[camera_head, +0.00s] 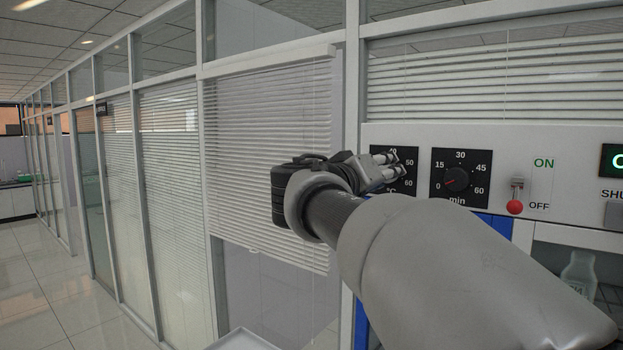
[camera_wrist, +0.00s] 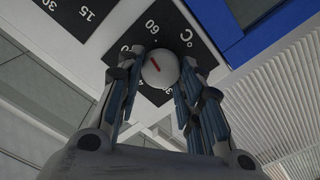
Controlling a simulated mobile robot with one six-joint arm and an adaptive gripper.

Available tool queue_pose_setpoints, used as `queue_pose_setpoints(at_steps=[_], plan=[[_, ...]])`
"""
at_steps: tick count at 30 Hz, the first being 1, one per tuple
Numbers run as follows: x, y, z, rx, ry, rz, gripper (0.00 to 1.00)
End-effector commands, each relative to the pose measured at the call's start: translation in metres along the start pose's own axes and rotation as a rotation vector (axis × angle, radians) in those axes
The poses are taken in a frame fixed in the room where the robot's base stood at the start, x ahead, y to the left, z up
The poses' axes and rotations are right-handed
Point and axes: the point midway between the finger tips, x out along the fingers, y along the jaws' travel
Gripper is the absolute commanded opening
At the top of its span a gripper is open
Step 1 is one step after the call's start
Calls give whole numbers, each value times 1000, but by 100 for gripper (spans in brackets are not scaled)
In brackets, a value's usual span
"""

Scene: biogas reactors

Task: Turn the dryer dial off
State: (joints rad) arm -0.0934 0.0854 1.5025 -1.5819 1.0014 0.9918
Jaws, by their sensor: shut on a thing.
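The temperature dial (camera_wrist: 160,68) is a pale round knob with a red line, on a black plate marked in °C. In the wrist view my gripper (camera_wrist: 162,80) has its fingers on both sides of the knob, shut on it. Some plate numbers are hidden behind the fingers, so I cannot tell which number the red line points to. In the head view my gripper (camera_head: 392,164) covers the knob, and only part of the °C plate (camera_head: 408,184) shows.
To the right are a minute timer dial (camera_head: 456,180), a switch with a red ball (camera_head: 514,206) low beside OFF, and a green-lit display (camera_head: 613,160). A bottle (camera_head: 579,272) stands behind glass below the panel. Left are blinds (camera_head: 270,150) and open floor.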

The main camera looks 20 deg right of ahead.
Motion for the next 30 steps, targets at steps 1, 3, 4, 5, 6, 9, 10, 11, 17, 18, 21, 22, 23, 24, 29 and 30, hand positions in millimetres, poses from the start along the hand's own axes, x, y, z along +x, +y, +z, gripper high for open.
queue_pose_setpoints(at_steps=[1,3,4,5,6,9,10,11,17,18,21,22,23,24,29,30], plan=[[0,-2,2,-44,0,0,10],[0,-2,2,-110,1,0,10],[0,-2,1,-139,1,0,10],[0,-2,1,-168,1,0,10],[0,-2,1,-206,0,0,10],[0,-2,1,-301,0,-1,10],[0,-2,1,-329,0,-1,10],[0,-2,1,-358,-1,-1,10],[0,-3,1,-549,-1,-1,10],[0,-3,1,-587,-1,-1,10],[0,-3,1,-683,-1,-1,10],[0,-3,1,-711,-1,-1,10],[0,-3,1,-739,-1,-1,10],[0,-3,1,-778,-1,-1,10],[0,-3,1,-930,-1,-1,10],[0,-3,2,-968,-1,-1,10]])
